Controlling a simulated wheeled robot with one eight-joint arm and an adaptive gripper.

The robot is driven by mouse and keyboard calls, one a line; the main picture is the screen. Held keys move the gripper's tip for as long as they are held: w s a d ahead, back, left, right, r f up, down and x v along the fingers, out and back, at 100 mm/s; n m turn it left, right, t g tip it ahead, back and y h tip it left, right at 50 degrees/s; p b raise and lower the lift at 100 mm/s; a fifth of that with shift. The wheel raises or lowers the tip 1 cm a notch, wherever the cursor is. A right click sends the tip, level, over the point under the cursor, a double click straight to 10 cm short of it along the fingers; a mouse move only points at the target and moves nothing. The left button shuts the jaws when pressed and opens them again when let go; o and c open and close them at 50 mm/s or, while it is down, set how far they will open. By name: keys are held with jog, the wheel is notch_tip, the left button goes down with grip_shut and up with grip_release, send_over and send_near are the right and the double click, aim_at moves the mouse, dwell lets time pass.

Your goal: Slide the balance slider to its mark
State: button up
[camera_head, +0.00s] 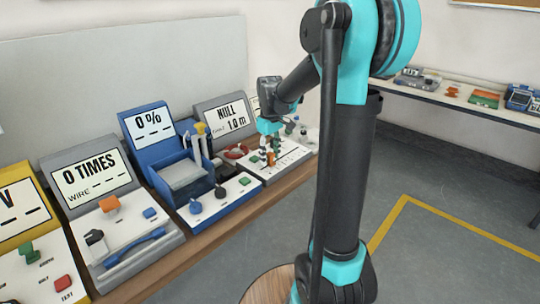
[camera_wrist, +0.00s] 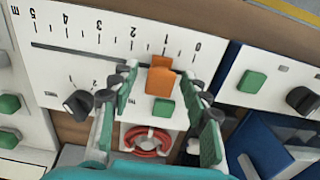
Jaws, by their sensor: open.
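The balance slider (camera_wrist: 161,80) is an orange block on a dark slot in a white panel (camera_wrist: 70,60), beside a scale printed 0 to 5. It sits near the 1 mark. My gripper (camera_wrist: 158,84) is open, with one teal-padded finger on each side of the slider; gaps show, and contact is not clear. In the head view my gripper (camera_head: 268,140) is over the white panel, with the orange slider (camera_head: 271,159) partly hidden below it. The display (camera_head: 228,118) behind reads NULL and 1.0 m.
A dark knob (camera_wrist: 78,104) and green buttons (camera_wrist: 164,108) are close to the fingers. A blue unit (camera_head: 180,170) and a grey wire unit (camera_head: 110,210) stand alongside on the bench. The floor in front is clear.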

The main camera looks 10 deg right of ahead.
jog(key=shift+c, duration=0.4)
grip_shut()
jog(key=shift+a, duration=0.1)
jog(key=shift+s+a, duration=0.65)
jog(key=shift+a, duration=0.2)
jog(key=shift+s+a, duration=0.6)
jog(key=shift+a, duration=0.25)
jog(key=shift+o, duration=0.4)
grip_release()
